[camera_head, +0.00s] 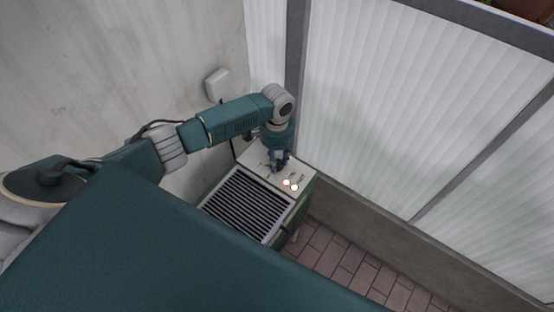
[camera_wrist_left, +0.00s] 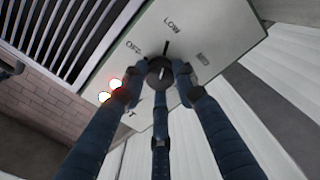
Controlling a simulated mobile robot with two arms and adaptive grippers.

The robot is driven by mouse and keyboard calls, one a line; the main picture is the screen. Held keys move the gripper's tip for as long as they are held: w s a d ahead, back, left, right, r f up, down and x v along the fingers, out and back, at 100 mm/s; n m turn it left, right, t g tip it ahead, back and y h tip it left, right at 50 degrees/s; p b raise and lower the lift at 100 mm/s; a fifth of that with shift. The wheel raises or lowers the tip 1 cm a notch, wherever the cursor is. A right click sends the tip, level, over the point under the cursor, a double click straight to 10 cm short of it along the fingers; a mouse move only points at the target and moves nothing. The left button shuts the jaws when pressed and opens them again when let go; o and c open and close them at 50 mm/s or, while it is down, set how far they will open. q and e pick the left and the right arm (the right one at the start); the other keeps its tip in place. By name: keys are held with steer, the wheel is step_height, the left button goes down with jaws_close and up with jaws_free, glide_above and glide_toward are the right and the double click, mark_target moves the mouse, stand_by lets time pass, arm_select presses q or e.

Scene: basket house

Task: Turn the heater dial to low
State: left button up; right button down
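The heater (camera_head: 248,207) stands in the corner with a pale control panel (camera_head: 296,174) on top. In the left wrist view its dark round dial (camera_wrist_left: 160,72) sits on the panel (camera_wrist_left: 217,25), with OFF printed to its upper left and LOW above. My left gripper (camera_head: 278,165) is down at the panel. In the wrist view its fingers (camera_wrist_left: 161,76) flank the dial, two side tips appearing against it and a third finger below. Other labels are partly hidden. My right gripper is out of view.
Two lit indicator lights (camera_wrist_left: 110,90) glow on the panel. A dark slatted grille (camera_head: 246,205) covers the heater beside it. A plain wall (camera_head: 150,60) and ribbed white panels (camera_head: 400,100) close in behind. Brick floor (camera_head: 345,265) is free in front right.

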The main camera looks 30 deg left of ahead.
arm_select(q)
steer(key=shift+o, duration=1.4)
step_height(320, 180, up, 12)
